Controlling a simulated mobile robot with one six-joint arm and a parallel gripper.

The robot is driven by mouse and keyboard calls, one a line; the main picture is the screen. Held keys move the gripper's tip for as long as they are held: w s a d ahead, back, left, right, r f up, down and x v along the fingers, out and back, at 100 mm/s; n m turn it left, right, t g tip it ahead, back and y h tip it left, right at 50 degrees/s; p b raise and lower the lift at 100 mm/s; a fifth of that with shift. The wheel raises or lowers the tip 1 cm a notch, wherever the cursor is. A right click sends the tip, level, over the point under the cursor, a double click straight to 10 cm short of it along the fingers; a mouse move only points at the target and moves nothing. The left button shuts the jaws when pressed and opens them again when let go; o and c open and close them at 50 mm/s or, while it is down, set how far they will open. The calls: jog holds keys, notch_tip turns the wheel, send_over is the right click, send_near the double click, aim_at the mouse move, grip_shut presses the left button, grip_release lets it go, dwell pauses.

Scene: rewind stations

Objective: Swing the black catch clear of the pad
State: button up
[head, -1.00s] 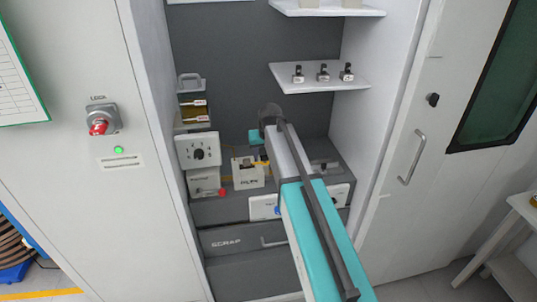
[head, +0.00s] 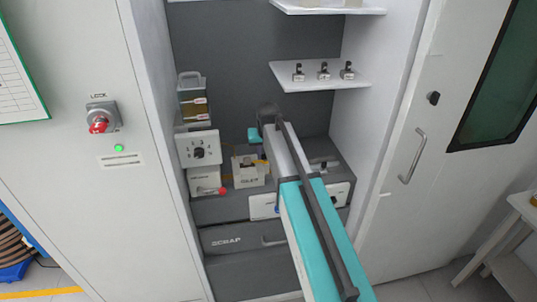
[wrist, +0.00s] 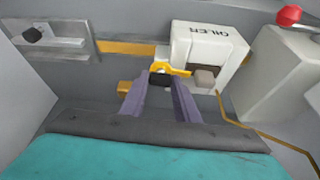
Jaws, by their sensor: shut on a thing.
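In the wrist view my gripper (wrist: 160,88) is shut on a small black piece, which looks like the black catch (wrist: 159,80). A yellow hooked part (wrist: 174,68) lies just beyond the fingertips and reaches toward the oiler. The pad appears to be the grey-brown block (wrist: 205,77) on the front of the white oiler box (wrist: 208,45). The catch is beside the block, with a gap between them. In the head view the oiler (head: 248,172) shows left of my arm, while my gripper and the catch are hidden.
A white dial box (head: 199,149) and a red knob (head: 222,191) are left of the oiler. A plate with a black knob (wrist: 33,34) is on the wrist view's left. A shelf (head: 310,84) with several small fittings hangs above. The scrap drawer (head: 226,242) is below.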

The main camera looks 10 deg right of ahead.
jog(key=m, duration=0.1)
jog(key=m+h+b, duration=0.1)
jog(key=m, duration=0.1)
jog(key=shift+w+a+m, duration=0.1)
jog(key=shift+a+m, duration=0.05)
jog(key=shift+m, duration=0.15)
jog(key=m+h+b, duration=0.1)
jog(key=m, duration=0.1)
jog(key=m+g+h+b, duration=0.1)
jog(key=m, duration=0.1)
jog(key=shift+w+a+m, duration=0.1)
jog(key=shift+w+m, duration=0.05)
jog(key=shift+m, duration=0.25)
jog(key=m+g+b, duration=0.1)
jog(key=m, duration=0.1)
jog(key=m+g+h+b, duration=0.1)
jog(key=m, duration=0.2)
jog(key=shift+w+a, duration=0.1)
jog(key=shift+w, duration=0.1)
jog(key=shift+m+g+b, duration=0.7)
jog(key=shift+m+g, duration=0.1)
jog(key=shift+m, duration=1.1)
jog(key=o, duration=1)
jog(key=shift+o, duration=0.2)
jog(key=shift+r, duration=0.1)
